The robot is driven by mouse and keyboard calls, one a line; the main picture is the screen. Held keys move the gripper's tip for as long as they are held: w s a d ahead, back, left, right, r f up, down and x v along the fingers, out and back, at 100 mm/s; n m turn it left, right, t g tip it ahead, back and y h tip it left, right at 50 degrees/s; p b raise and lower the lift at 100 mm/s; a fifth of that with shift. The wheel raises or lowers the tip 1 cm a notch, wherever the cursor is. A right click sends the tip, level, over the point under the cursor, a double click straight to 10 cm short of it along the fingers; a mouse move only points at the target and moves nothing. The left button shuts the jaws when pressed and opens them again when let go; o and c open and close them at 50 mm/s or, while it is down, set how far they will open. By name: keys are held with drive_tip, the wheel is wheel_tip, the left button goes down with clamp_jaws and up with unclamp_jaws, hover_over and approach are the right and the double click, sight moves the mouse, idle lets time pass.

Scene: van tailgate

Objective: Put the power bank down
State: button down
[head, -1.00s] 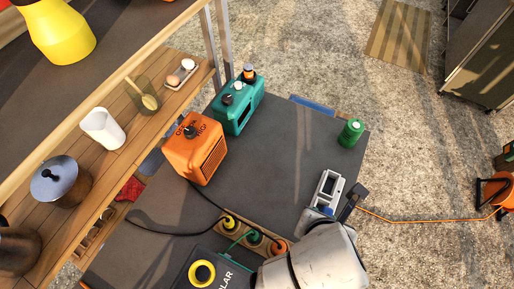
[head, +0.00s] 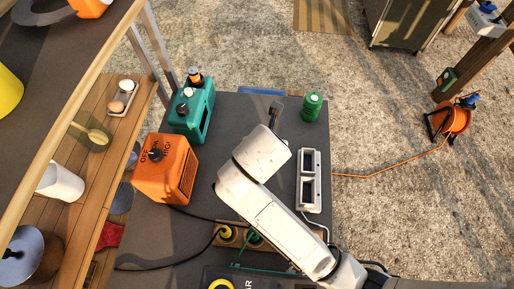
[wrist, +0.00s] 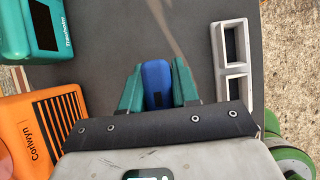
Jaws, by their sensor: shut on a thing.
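My gripper (wrist: 158,85) shows in the wrist view with its teal fingers shut on a blue block with a dark patch, which I take as the power bank (wrist: 157,86). It is over the dark grey tabletop (wrist: 120,30); I cannot tell whether it touches it. To the right of the gripper in the wrist view is a pale two-compartment holder (wrist: 217,55); both compartments look empty. It also shows in the head view (head: 310,192).
An orange unit (head: 163,180) and a teal unit (head: 190,112) stand left on the tabletop. A green canister (head: 312,107) stands at the far right corner. A socket strip (head: 228,237) with cables lies at the near side. Bare tabletop lies between the units and holder.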

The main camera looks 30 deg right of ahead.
drive_tip(key=shift+w+a+f+x, duration=0.1)
drive_tip(key=shift+a+x, duration=0.25)
drive_tip(key=shift+x, duration=1.2)
drive_tip(key=shift+w+a+f+x, duration=0.1)
drive_tip(key=shift+a+x, duration=0.3)
drive_tip(key=shift+x, duration=1.2)
drive_tip(key=shift+w+a+f+x, duration=0.1)
drive_tip(key=shift+a+x, duration=0.25)
drive_tip(key=shift+x, duration=1.2)
drive_tip(key=shift+f, duration=0.1)
drive_tip(key=c, duration=0.8)
unclamp_jaws()
drive_tip(key=shift+c, duration=0.2)
drive_tip(key=shift+s+a+r, duration=0.1)
drive_tip(key=shift+s+r, duration=0.05)
drive_tip(key=shift+r, duration=0.2)
drive_tip(key=v, duration=1.1)
drive_tip(key=shift+r+p, duration=0.2)
drive_tip(key=shift+p, duration=0.15)
drive_tip(key=shift+s, duration=0.15)
